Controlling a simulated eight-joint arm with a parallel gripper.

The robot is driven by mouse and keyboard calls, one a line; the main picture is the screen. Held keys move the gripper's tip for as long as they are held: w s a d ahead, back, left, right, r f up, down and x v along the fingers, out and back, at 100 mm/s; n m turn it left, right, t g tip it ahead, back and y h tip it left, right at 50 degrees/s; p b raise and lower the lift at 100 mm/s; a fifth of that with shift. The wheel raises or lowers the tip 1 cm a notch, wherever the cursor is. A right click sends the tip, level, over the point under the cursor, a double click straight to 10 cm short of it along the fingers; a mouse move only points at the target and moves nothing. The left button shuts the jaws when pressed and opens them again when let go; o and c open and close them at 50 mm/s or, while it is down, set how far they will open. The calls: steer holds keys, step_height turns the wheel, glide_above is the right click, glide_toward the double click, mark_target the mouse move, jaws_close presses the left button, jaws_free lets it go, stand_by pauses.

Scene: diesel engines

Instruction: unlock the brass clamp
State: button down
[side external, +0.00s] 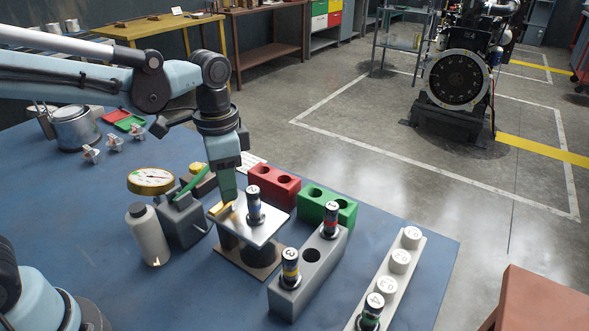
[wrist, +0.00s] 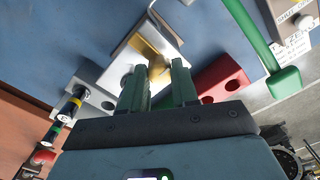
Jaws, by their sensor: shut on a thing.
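The brass clamp (side external: 219,210) is a small gold-coloured piece on the silver plate (side external: 262,232) of a low stand. It also shows in the wrist view (wrist: 148,48), running over the plate to between my fingers. My gripper (side external: 228,198) points down at the plate's left part, and its green fingers (wrist: 158,75) are shut on the clamp's near end. The fingers partly hide that end. A blue-banded cylinder (side external: 254,205) stands upright on the plate, just right of my gripper.
A grey pump block (side external: 182,222) with a green lever (side external: 189,184), a gauge (side external: 151,180) and a white bottle (side external: 147,235) stand close left. Red (side external: 274,186) and green (side external: 327,207) holed blocks lie behind; a grey block (side external: 310,270) with banded cylinders and a white rack (side external: 392,280) stand right.

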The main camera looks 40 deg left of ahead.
steer(key=c, duration=0.8)
jaws_free()
steer(key=shift+c, duration=0.2)
step_height(320, 180, up, 12)
steer(key=s+a+f+n+t, duration=0.2)
steer(key=a+f+n+t, duration=0.1)
steer(key=f, duration=0.2)
steer(key=s+a+f+n+t, duration=0.2)
steer(key=s+f+n+t, duration=0.1)
steer(key=f, duration=0.3)
steer(key=shift+a+n+t, duration=0.4)
steer(key=shift+n+t, duration=0.1)
steer(key=shift+t, duration=0.1)
